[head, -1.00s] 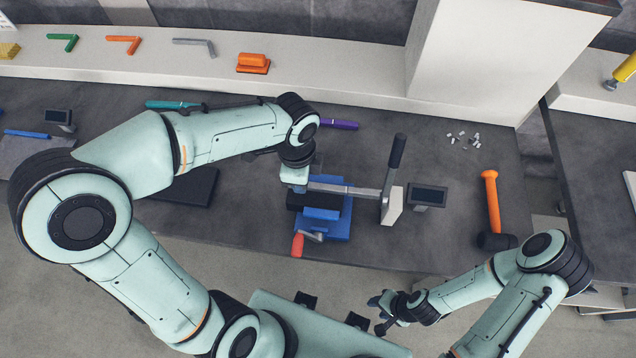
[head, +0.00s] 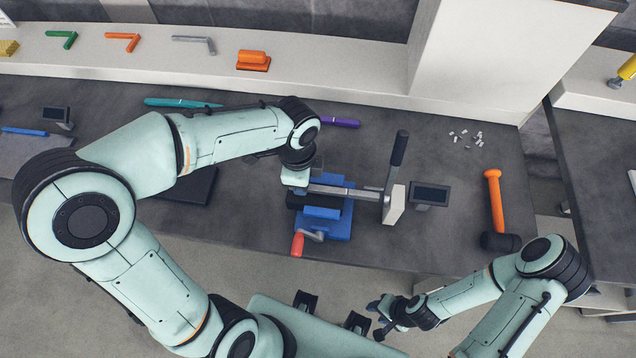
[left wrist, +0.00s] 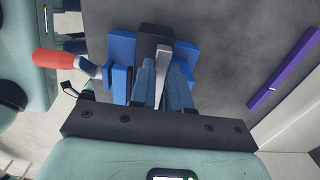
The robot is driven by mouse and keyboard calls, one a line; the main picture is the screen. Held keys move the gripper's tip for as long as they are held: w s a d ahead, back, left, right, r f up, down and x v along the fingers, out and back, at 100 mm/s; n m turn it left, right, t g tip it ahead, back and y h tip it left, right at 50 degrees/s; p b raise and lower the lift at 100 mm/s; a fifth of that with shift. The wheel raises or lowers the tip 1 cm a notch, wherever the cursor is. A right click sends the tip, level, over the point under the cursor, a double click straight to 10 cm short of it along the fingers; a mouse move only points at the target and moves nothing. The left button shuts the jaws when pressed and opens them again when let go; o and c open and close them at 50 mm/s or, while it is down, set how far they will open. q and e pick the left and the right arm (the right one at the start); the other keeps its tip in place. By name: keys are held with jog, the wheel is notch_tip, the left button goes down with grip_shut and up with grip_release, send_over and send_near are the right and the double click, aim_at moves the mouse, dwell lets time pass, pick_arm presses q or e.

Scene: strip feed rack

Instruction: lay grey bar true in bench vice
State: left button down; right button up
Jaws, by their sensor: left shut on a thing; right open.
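The bench vice (head: 328,225) is blue with a red-handled crank (head: 297,243) at its front. It stands on the dark bench. The grey bar (head: 335,190) runs left to right across the top of the vice in the head view. My left gripper (left wrist: 162,80) is shut on the grey bar (left wrist: 163,58), which shows between its fingers over the vice's dark block (left wrist: 154,38). In the head view my left arm covers the bar's left end and the fingertips. I cannot tell whether the bar is seated. My right gripper (head: 377,318) is open and empty, before the bench's front edge.
A black-handled lever (head: 398,150) on a pale plate (head: 394,204) stands close by the bar's right end. A small screen (head: 430,194) is beside it. An orange mallet (head: 494,202) lies further right. A purple rod (head: 343,123) lies behind the vice.

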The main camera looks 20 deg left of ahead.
pick_arm(q)
jog(key=c, duration=1)
grip_release()
